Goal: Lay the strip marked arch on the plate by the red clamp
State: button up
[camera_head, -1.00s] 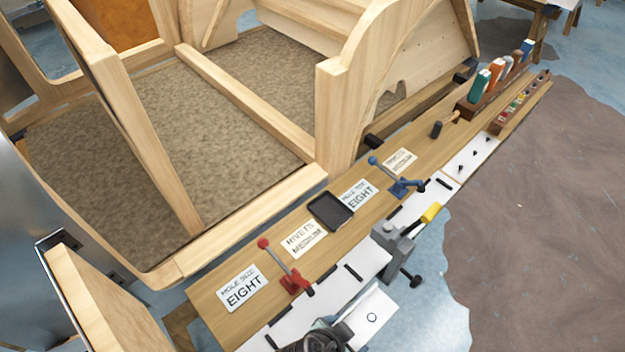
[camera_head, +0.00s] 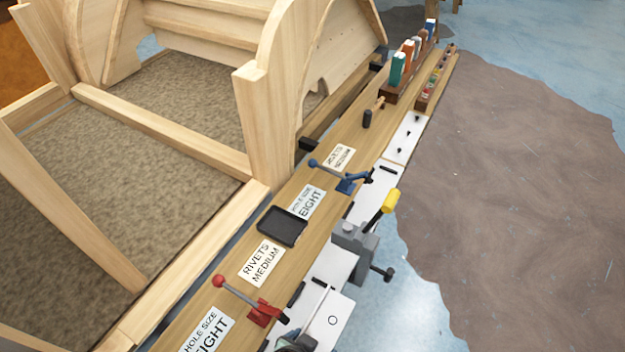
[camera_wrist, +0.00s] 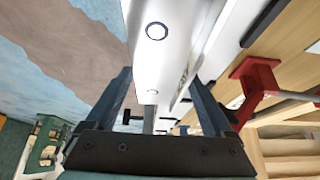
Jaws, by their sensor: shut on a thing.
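A white strip (camera_head: 335,312) with a small dark ring on its face shows at the bottom of the head view. In the wrist view the strip (camera_wrist: 160,60) runs between my fingers, with one ring near the top and a smaller one lower down. No arch mark can be made out. My gripper (camera_wrist: 160,78) is shut on this strip; in the head view only part of it (camera_head: 295,345) shows at the bottom edge. The red clamp (camera_head: 263,313) stands on the bench left of the strip, and right in the wrist view (camera_wrist: 257,78). A white plate (camera_head: 308,300) lies beside it, partly hidden.
A grey vise (camera_head: 355,240) with a yellow-tipped handle stands right of the bench edge. A blue clamp (camera_head: 350,183), a black tray (camera_head: 282,227) and lettered cards (camera_head: 262,262) lie along the wooden bench. A large wooden frame (camera_head: 265,130) stands behind it. Floor is open at right.

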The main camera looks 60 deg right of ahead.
jog(key=w, duration=0.2)
jog(key=shift+w+f, duration=0.1)
jog(key=shift+w, duration=0.25)
jog(key=shift+w+a, duration=0.15)
jog(key=shift+w, duration=1.05)
jog(key=shift+f+b, duration=0.3)
jog(key=shift+f, duration=0.35)
dwell(0.8)
jog(key=o, duration=1.5)
